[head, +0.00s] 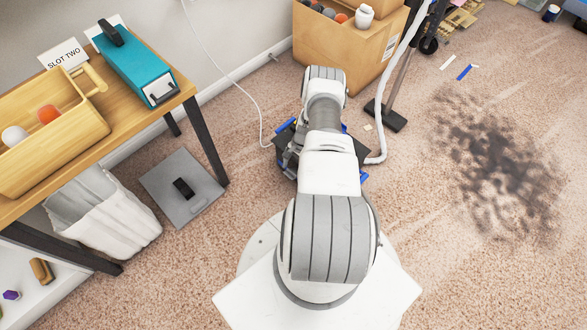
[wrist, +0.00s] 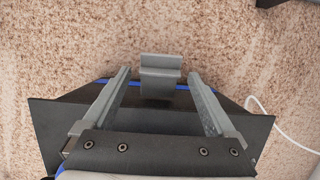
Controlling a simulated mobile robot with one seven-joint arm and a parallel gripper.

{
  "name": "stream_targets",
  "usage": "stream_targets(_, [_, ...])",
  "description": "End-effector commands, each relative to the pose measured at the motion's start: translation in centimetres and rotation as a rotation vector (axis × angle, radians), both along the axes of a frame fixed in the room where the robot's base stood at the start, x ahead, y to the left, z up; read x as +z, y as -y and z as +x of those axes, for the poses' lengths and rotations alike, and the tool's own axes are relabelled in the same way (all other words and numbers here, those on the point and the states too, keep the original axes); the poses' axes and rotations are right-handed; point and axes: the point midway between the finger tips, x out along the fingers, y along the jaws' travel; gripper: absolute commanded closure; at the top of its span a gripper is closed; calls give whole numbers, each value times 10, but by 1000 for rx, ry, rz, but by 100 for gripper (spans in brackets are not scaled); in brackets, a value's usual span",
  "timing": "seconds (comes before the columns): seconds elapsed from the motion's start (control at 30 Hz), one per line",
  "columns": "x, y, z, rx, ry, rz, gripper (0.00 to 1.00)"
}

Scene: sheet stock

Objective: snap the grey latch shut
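A grey latch (wrist: 160,72) stands at the far edge of a dark case (wrist: 60,135) in the wrist view. It sticks out past the case's blue rim (wrist: 182,87), and its outer part looks tilted up. My gripper (wrist: 158,78) is open above the case, with one finger on each side of the latch and gaps between. Nothing is held. In the head view the dark case (head: 350,146) with blue corners lies on the carpet beneath my arm, which hides most of it and the latch.
A cardboard box (head: 335,45) and a black stand foot (head: 385,116) are close beyond the case. A white cable (wrist: 285,132) runs beside it. A wooden table (head: 150,118) with a teal case (head: 135,65) stands left. Carpet to the right is open, with a dark stain (head: 500,165).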

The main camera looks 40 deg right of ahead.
Motion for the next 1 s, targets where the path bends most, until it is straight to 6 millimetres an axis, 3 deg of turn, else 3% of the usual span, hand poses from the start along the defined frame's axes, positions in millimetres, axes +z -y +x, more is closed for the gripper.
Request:
stream_targets(0.27, [1, 1, 0, -1, 0, -1, 7])
stream_targets(0.43, [16, 5, 1, -1, 1, -3, 7])
stream_targets(1.0, [141, 41, 3, -1, 1, -2, 7])
